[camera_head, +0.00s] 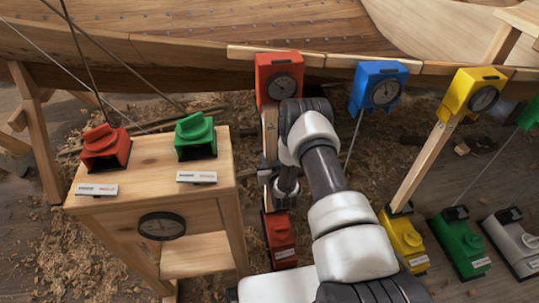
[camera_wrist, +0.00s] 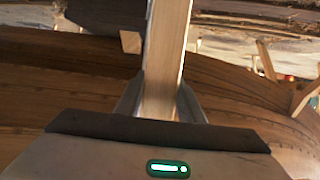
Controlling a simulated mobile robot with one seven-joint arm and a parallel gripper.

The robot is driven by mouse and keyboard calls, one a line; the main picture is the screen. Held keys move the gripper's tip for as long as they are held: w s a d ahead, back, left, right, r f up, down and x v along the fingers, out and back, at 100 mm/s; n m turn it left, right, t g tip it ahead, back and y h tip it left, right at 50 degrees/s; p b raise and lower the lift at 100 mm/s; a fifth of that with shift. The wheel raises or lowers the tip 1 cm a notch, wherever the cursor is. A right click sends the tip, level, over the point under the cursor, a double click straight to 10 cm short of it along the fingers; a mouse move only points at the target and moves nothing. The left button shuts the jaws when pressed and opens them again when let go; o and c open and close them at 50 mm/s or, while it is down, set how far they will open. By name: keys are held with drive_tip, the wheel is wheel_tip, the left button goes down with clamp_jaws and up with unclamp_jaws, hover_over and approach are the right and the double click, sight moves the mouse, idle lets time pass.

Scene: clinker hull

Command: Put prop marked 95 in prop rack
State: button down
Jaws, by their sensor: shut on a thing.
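A wooden prop with a red dial head (camera_head: 279,78) stands nearly upright against the hull plank, left of my arm. Its foot is at a red base (camera_head: 281,239) with a small label. My gripper (camera_head: 268,172) is shut on the pale wooden post of this prop. In the wrist view the post (camera_wrist: 168,45) runs up between my two fingers (camera_wrist: 160,100). The number 95 cannot be read on any prop. I cannot make out a prop rack for certain. My arm hides part of the post's right side.
A wooden bench (camera_head: 150,175) at left carries a red holder (camera_head: 106,148) and a green holder (camera_head: 195,136) with labels. A blue dial head (camera_head: 378,86) and a yellow dial head (camera_head: 474,94) stand right. Yellow (camera_head: 403,242), green (camera_head: 460,245) and grey bases (camera_head: 513,243) are on the shavings-strewn floor.

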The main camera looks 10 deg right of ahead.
drive_tip(key=shift+s+r+p, duration=0.1)
drive_tip(key=shift+s+p, duration=0.85)
drive_tip(key=shift+s, duration=1.85)
drive_tip(key=shift+r, duration=0.1)
